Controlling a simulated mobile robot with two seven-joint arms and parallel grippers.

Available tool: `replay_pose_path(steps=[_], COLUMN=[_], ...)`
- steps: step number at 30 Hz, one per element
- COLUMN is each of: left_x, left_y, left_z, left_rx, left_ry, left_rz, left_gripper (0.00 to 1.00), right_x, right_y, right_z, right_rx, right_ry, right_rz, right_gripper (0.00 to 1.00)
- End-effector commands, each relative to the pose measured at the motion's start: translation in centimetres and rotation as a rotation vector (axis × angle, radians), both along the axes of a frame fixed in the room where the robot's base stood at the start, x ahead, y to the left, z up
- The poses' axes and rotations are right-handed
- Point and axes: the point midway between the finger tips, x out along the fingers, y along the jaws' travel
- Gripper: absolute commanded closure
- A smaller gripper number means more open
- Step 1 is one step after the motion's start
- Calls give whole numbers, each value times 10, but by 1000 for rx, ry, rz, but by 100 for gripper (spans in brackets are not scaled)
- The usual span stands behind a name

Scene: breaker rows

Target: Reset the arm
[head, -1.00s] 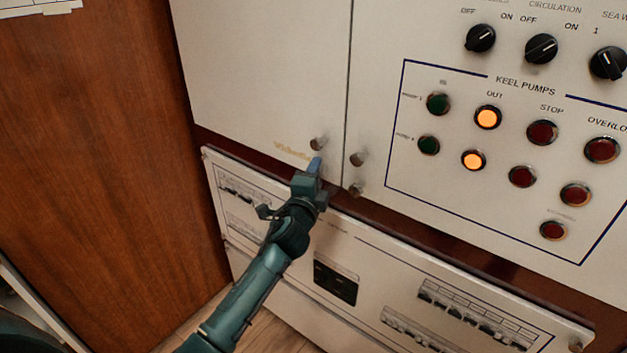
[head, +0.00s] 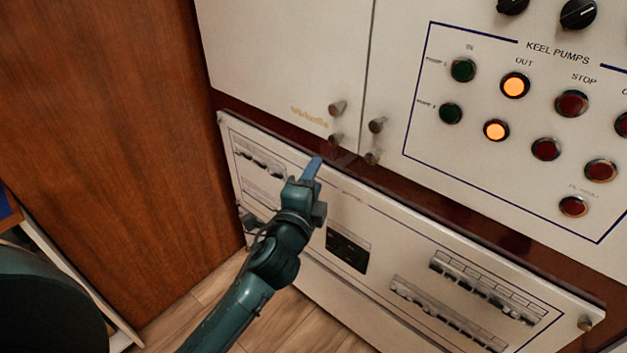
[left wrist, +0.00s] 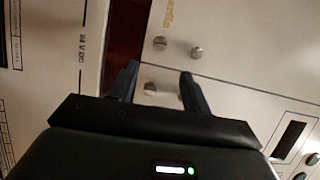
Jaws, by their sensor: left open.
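My left arm comes in from the lower left in the head view, and my left gripper (head: 311,170) is in front of the top edge of the lower breaker panel (head: 300,178). In the left wrist view its two dark fingers (left wrist: 158,85) stand apart with nothing between them. Small metal knobs of the upper cabinet show beyond the fingertips, one of them a knob (left wrist: 160,43). The gripper appears apart from the panel and knobs. The breaker rows (head: 460,308) are to the right of the gripper. My right gripper is not in view.
The upper cabinet door (head: 285,60) and the keel pumps panel (head: 500,185), with green, red and lit orange buttons, are above the breaker panel. A wooden wall (head: 100,130) stands at the left. Wood floor (head: 300,335) shows below.

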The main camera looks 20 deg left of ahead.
Motion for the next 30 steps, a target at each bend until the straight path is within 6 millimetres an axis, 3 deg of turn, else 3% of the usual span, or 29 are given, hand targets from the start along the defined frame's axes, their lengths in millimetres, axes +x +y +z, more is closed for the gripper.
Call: replay_pose_path(steps=[11,14,17,22,27,30], left_x=[0,-11,-40,-120,-190,-210], left_y=[0,-2,-8,-22,-32,-36], left_z=[-1,-18,-55,-124,-159,-167], left_rx=[-5,-90,-314,-862,-1291,-1421], left_ry=[4,52,169,428,598,640], left_rz=[-1,-15,-36,12,142,194], left_gripper=[52,52,52,52,52,52], right_x=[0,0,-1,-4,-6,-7], right_y=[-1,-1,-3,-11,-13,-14], right_z=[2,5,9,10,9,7], right_rx=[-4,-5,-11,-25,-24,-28], right_ry=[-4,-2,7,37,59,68], right_rz=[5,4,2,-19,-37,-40], right_gripper=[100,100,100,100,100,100])
